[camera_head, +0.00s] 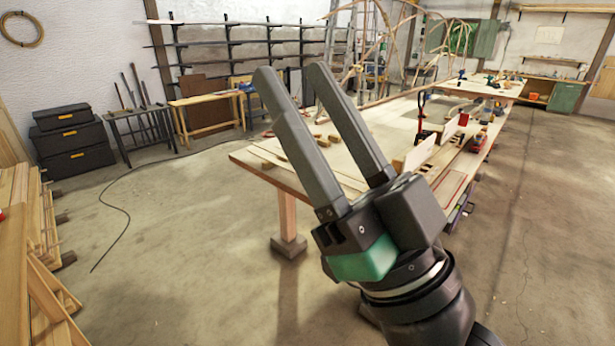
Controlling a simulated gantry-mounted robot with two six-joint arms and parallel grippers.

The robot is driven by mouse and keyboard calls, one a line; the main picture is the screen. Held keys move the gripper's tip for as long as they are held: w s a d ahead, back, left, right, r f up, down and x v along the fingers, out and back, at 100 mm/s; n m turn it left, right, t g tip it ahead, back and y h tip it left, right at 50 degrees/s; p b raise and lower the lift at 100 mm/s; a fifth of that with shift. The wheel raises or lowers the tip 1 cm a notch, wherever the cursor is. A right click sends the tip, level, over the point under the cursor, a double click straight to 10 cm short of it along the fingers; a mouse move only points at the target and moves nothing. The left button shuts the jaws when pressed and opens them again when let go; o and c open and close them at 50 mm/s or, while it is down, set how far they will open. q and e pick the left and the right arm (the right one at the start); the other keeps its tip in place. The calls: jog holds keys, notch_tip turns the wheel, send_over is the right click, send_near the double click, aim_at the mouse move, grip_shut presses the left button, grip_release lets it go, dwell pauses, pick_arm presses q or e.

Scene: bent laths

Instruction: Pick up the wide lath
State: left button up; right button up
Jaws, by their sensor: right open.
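My right gripper (291,74) is large in the middle of the head view, close to the camera. Its two dark fingers point up and stand apart, with nothing held between them. Behind it is a long wooden workbench (248,158) with thin flat strips of wood lying along its near left part. I cannot tell which of them is the wide lath, and the gripper hides part of the bench top. My left gripper is not in view.
Timber (22,245) is stacked at the left edge. Black cases (70,140) stand by the wall. Clamps and tools, including a red-handled one (421,104), stand along the bench. A cable (127,205) lies on the floor. The floor left of the bench is mostly clear.

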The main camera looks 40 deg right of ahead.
dwell(0.3)
jog(key=o, duration=0.6)
jog(key=shift+o, duration=0.2)
